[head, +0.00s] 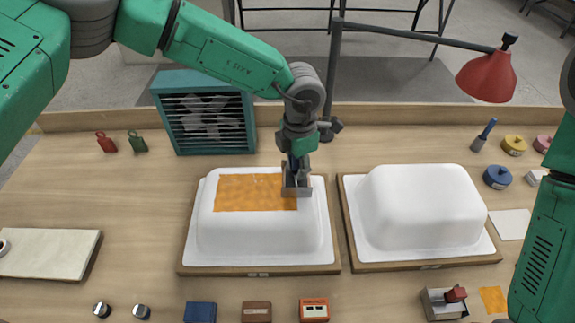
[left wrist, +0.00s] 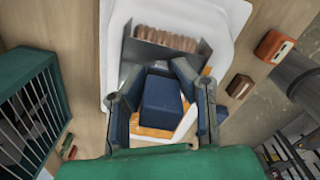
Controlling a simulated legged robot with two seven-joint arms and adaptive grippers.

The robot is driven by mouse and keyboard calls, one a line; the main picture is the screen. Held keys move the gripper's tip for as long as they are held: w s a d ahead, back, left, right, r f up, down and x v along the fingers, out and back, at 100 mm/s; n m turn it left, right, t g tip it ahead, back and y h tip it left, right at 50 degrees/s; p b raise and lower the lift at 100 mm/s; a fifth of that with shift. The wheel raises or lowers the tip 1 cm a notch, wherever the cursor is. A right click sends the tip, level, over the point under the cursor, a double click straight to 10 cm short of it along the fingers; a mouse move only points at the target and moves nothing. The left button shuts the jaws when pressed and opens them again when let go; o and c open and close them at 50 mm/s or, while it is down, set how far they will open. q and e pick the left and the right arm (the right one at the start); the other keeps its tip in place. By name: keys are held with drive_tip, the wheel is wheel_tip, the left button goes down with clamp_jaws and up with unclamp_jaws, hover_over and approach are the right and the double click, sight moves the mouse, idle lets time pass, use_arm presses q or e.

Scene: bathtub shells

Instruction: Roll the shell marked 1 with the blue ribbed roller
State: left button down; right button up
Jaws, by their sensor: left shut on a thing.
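My left gripper (head: 296,158) is shut on the blue handle (left wrist: 160,98) of a roller tool. The tool has a grey metal frame (head: 297,190) and a pinkish-brown ribbed part, seen in the left wrist view (left wrist: 167,39). The tool is over the top of the left white shell (head: 260,235), at the right end of an orange patch (head: 245,195). I cannot tell whether it touches. A second white shell (head: 420,205) stands to the right. Their small front tags are unreadable, so I cannot tell which is marked 1. My right gripper is out of view.
A green fan box (head: 203,122) stands behind the left shell. A grey holder with a red-handled tool (head: 445,301) is at the front right. A red lamp (head: 487,76) overhangs the back right. Small blocks (head: 257,311) line the front; a pale slab (head: 48,252) lies left.

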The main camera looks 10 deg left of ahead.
use_arm(q)
drive_tip(key=shift+d+f, duration=0.1)
drive_tip(key=shift+d, duration=0.2)
drive_tip(key=shift+s+a+r, duration=0.1)
drive_tip(key=shift+s+a, duration=0.3)
drive_tip(key=shift+a, duration=1.35)
drive_tip(key=shift+s+a+r, duration=0.1)
drive_tip(key=shift+s+a, duration=0.25)
drive_tip(key=shift+a, duration=1.35)
drive_tip(key=shift+s+a, duration=0.4)
drive_tip(key=shift+a, duration=1.35)
drive_tip(key=shift+s+a+f, duration=0.1)
drive_tip(key=shift+s+a, duration=0.15)
drive_tip(key=shift+a, duration=0.55)
drive_tip(key=shift+s+a+f, duration=0.1)
drive_tip(key=shift+s+a, duration=0.1)
drive_tip(key=shift+a, duration=0.65)
drive_tip(key=shift+s+a, duration=0.25)
drive_tip(key=shift+a, duration=0.55)
drive_tip(key=shift+s+a, duration=0.2)
drive_tip(key=shift+a, duration=0.65)
drive_tip(key=shift+s+a, duration=0.2)
drive_tip(key=shift+a, duration=0.6)
drive_tip(key=shift+s+a, duration=0.2)
drive_tip(key=shift+a, duration=0.65)
wheel_tip(320, 180, up, 6)
